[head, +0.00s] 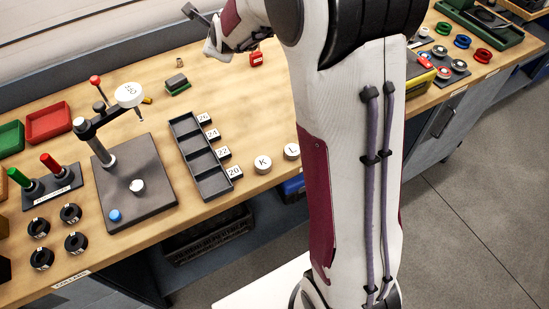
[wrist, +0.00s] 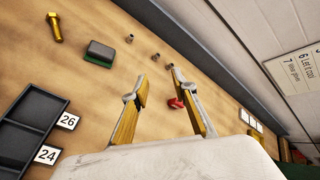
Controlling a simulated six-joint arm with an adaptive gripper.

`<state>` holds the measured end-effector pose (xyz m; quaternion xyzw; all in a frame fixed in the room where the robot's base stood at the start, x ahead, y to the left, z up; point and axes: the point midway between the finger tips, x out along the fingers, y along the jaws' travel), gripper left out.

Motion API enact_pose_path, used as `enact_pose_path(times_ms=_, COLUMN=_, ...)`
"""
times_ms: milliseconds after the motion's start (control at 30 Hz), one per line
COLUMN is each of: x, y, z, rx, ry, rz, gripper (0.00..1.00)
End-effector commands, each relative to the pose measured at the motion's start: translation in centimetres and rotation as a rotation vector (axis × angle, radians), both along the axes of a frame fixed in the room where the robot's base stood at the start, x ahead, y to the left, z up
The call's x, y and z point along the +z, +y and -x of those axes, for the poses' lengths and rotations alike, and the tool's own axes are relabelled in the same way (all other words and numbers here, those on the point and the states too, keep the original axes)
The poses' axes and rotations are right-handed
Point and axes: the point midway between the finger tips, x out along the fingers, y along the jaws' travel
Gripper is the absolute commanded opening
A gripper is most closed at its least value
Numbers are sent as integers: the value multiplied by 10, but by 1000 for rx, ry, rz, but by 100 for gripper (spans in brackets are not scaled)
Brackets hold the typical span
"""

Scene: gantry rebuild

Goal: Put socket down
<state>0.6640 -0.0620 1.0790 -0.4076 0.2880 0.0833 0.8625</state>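My gripper (wrist: 157,80) is open, with its two yellow-lined fingers apart and nothing seen between them. In the head view, my gripper (head: 203,30) is at the back of the bench, partly hidden by my own arm. Several small grey cylinders, which may be sockets, show beyond the fingertips in the wrist view; one small cylinder (wrist: 129,38) stands apart from the right fingertip. The dark tray (head: 207,180) has compartments labelled 26, 24, 22 and 20 and looks empty in the head view. Part of it (wrist: 37,104) shows in the wrist view.
A dark block on a green base (head: 177,84) and a yellow bolt (wrist: 54,27) lie near the tray. A red object (head: 256,59) lies right of my gripper. A stand with a dial (head: 129,95) is left of the tray. The wood between tray and gripper is mostly clear.

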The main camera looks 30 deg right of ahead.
Motion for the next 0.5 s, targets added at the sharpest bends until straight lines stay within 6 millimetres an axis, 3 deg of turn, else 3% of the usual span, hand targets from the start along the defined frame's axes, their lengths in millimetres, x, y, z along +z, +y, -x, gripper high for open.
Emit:
enact_pose_path(times_ms=200, x=26, y=17, z=47, rx=195, ry=76, rz=214, gripper=27)
enact_pose_path(times_ms=500, x=50, y=35, z=117, rx=482, ry=172, rz=504, gripper=27)
